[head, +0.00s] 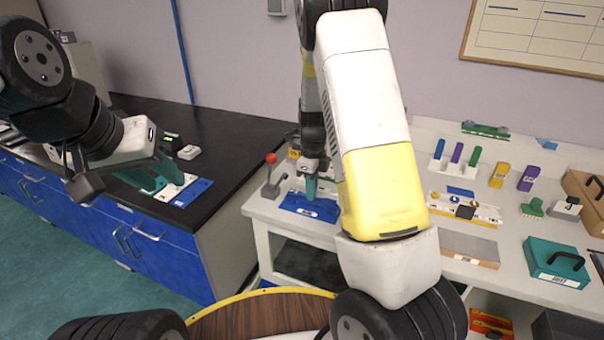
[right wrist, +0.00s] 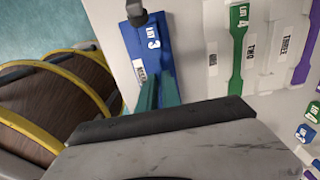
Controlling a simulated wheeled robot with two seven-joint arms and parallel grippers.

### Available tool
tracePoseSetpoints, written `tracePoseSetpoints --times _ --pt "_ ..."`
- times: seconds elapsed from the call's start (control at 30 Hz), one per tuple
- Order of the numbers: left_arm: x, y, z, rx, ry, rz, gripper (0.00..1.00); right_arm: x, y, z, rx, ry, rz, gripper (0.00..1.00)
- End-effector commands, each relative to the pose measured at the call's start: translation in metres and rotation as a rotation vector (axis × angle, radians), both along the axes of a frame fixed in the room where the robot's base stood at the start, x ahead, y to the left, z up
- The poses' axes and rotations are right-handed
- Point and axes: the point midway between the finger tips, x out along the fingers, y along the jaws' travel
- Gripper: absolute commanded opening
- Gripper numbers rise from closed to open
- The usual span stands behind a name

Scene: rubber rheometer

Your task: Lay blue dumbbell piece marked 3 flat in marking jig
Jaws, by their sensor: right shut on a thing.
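The blue piece (right wrist: 152,42), marked LOT 3 in white, shows in the right wrist view at the teal fingers. My right gripper (head: 311,188) points down and is shut on it. In the head view, a flat blue plate (head: 296,206) with white marks lies below the fingertips near the table's front left; it looks like the marking jig. Blue lies over blue, so I cannot tell whether the piece touches the jig. My left gripper (head: 165,181) looks open and empty, over the dark bench at left.
A red-knobbed lever (head: 270,160) stands left of the blue plate. A green piece marked LOT 4 (right wrist: 238,50) lies nearby. A rack of coloured strips (head: 457,154), a tray of small parts (head: 465,212) and a teal case (head: 556,262) occupy the right. My right arm hides the table's middle.

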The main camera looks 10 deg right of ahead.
Motion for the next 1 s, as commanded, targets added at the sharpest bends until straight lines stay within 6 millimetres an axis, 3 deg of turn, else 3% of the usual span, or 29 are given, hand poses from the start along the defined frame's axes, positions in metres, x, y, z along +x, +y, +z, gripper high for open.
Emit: tracePoseSetpoints --times 1.0 --pt "0.0 0.0 0.0 0.0 0.0 0.0 0.36 0.0 0.0 -0.014 0.001 0.001 0.0 0.0"
